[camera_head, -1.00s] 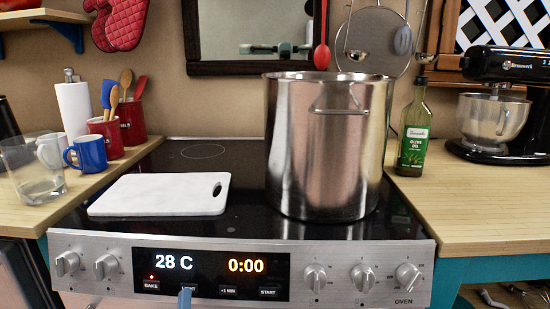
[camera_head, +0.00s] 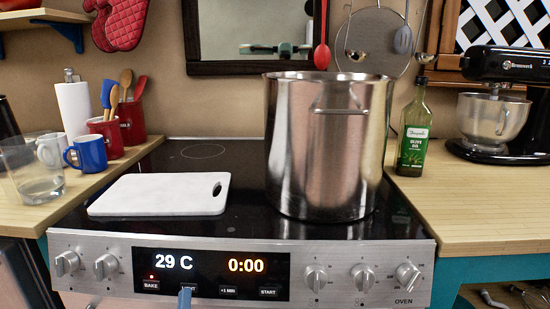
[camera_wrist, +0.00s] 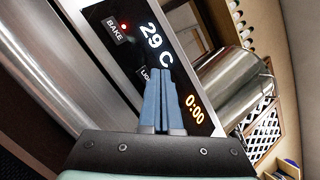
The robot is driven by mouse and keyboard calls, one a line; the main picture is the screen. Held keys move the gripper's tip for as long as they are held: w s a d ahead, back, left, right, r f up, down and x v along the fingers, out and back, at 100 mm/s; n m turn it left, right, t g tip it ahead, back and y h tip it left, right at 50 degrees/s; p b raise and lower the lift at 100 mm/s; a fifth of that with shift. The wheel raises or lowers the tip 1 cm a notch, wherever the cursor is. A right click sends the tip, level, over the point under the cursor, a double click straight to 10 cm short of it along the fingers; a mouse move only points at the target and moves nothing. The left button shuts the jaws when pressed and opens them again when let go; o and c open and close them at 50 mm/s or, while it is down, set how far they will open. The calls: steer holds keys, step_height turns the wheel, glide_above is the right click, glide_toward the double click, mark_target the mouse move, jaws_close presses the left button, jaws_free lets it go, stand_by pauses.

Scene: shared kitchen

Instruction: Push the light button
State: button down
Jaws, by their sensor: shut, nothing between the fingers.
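The light button (camera_head: 187,288) is on the oven's black control panel (camera_head: 211,274), between the BAKE button and the +1 MIN button. Its label is partly covered by my blue fingertips in the head view. My gripper (camera_head: 185,298) is shut and empty, with its tips at the lower edge of that button. In the wrist view my gripper (camera_wrist: 160,72) points at the panel, and part of the light button's label (camera_wrist: 146,74) shows just left of the fingers. I cannot tell whether the tips touch the button. The display reads 29 C and 0:00.
The BAKE button (camera_head: 151,285) has a red light above it. The START button (camera_head: 268,292) and several knobs (camera_head: 316,278) are on the same front. A large steel pot (camera_head: 325,150) and a white cutting board (camera_head: 160,195) rest on the stovetop.

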steer(key=shift+w+f, duration=0.1)
steer(key=shift+w+b, duration=0.3)
steer(key=shift+b, duration=0.1)
steer(key=shift+w+f, duration=0.1)
steer(key=shift+w, duration=0.05)
stand_by(0.3)
steer(key=shift+s+r, duration=0.2)
steer(key=shift+s, duration=0.4)
steer(key=s, duration=0.2)
steer(key=s+r+p, duration=0.1)
steer(key=s+p, duration=0.1)
steer(key=s, duration=0.1)
steer(key=shift+s+a+r, duration=0.1)
steer(key=shift+s+r, duration=0.25)
steer(key=shift+r, duration=0.05)
steer(key=shift+r, duration=0.1)
